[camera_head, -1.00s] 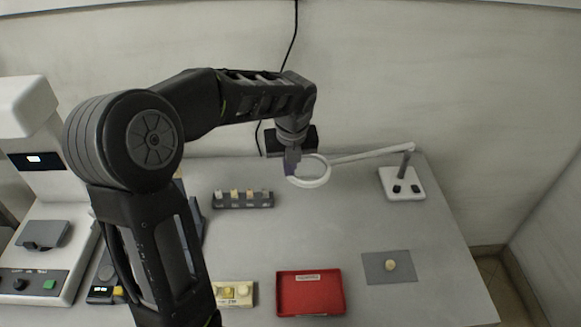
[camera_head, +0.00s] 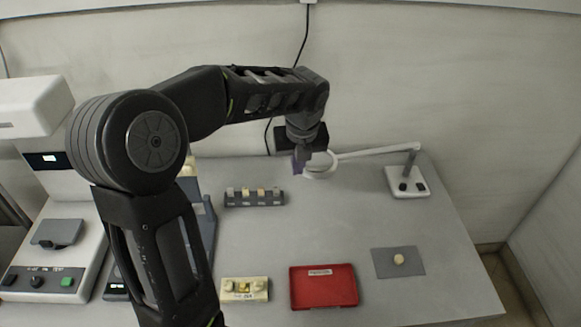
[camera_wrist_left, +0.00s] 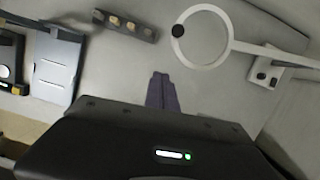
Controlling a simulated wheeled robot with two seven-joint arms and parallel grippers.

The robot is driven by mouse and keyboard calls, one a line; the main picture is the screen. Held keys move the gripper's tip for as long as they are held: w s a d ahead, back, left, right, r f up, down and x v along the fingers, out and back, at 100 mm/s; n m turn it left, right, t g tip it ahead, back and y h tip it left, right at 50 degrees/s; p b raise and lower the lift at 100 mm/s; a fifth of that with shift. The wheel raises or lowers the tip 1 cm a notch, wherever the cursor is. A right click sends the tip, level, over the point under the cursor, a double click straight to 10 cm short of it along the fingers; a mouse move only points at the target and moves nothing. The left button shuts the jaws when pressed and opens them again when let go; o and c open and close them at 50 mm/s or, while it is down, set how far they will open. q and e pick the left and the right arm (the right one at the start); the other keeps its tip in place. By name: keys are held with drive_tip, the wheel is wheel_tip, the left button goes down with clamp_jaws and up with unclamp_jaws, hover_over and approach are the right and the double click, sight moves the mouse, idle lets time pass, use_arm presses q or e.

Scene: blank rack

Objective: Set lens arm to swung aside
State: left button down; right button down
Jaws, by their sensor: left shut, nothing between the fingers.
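The lens arm is a white ring (camera_head: 320,175) on a thin white bar (camera_head: 378,152), joined to a grey post on a white base (camera_head: 408,184) at the back right of the table. The bar reaches left from the post. In the left wrist view the whole ring (camera_wrist_left: 231,42) shows, with a black knob (camera_wrist_left: 178,30) on its rim. My left gripper (camera_head: 302,162) is shut and empty at the ring's left side, hiding part of it. Its purple-grey fingertips (camera_wrist_left: 162,82) appear apart from the ring in the wrist view; contact is unclear. My right gripper is not in view.
A dark rack (camera_head: 254,198) with small blocks stands left of the gripper. A red tray (camera_head: 325,300), a grey mat (camera_head: 412,268) with a round pale piece and a cream block holder (camera_head: 245,297) lie in front. A white machine (camera_head: 40,110) stands left. Mid-table is clear.

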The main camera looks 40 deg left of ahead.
use_arm(q)
drive_tip(key=w+v, duration=0.1)
drive_tip(key=v, duration=0.6)
drive_tip(key=shift+r+b, duration=0.3)
drive_tip(key=shift+b, duration=0.05)
drive_tip(key=shift+s+d, duration=0.1)
